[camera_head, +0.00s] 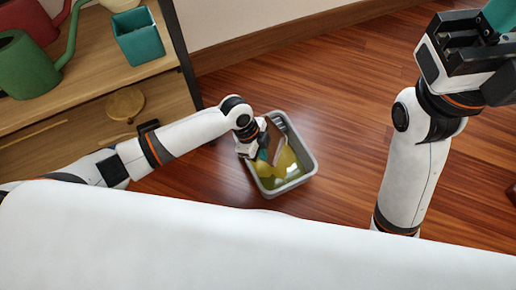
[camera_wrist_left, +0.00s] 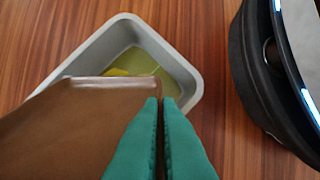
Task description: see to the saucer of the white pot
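My left gripper (camera_head: 262,154) is over the grey bin (camera_head: 312,165) on the floor. In the left wrist view its teal fingers (camera_wrist_left: 165,105) are shut on a brown, straight-edged saucer (camera_wrist_left: 80,120). The saucer also shows in the head view (camera_head: 274,138), steeply tilted over the bin. Yellow-green contents (camera_head: 282,182) show inside the bin; I cannot tell whether they are liquid. A whitish pot (camera_head: 119,4) is cut off by the top edge, above the shelf. My right gripper (camera_head: 496,18) is raised at the upper right, partly out of frame; its opening does not show.
A wooden cabinet (camera_head: 95,80) stands at left. On it are a green watering can (camera_head: 28,68), a red can (camera_head: 30,18) and a teal square pot (camera_head: 138,38).

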